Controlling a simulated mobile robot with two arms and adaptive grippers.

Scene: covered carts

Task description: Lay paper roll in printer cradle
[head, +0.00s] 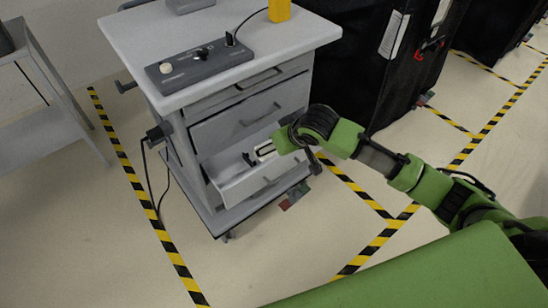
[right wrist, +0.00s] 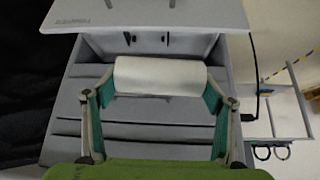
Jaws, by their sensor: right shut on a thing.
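My right gripper (right wrist: 160,85) is shut on a white paper roll (right wrist: 160,76), with a teal-padded finger at each end of it. The roll lies level across the right wrist view. Behind and below it is a grey stepped housing (right wrist: 70,112) with a raised panel (right wrist: 140,14), apparently the printer; whether the roll touches a cradle cannot be told. In the head view my right gripper (head: 265,150) is at the open front of the grey cart (head: 175,120), above a tilted-out drawer or flap (head: 240,184). My left gripper is out of view.
A dark control box (head: 198,64) with a cable and a yellow block (head: 279,10) stand on the cart top. Black covered carts (head: 350,60) stand to the right, a grey shelf (head: 40,95) to the left. Striped tape marks the clear floor (head: 90,240).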

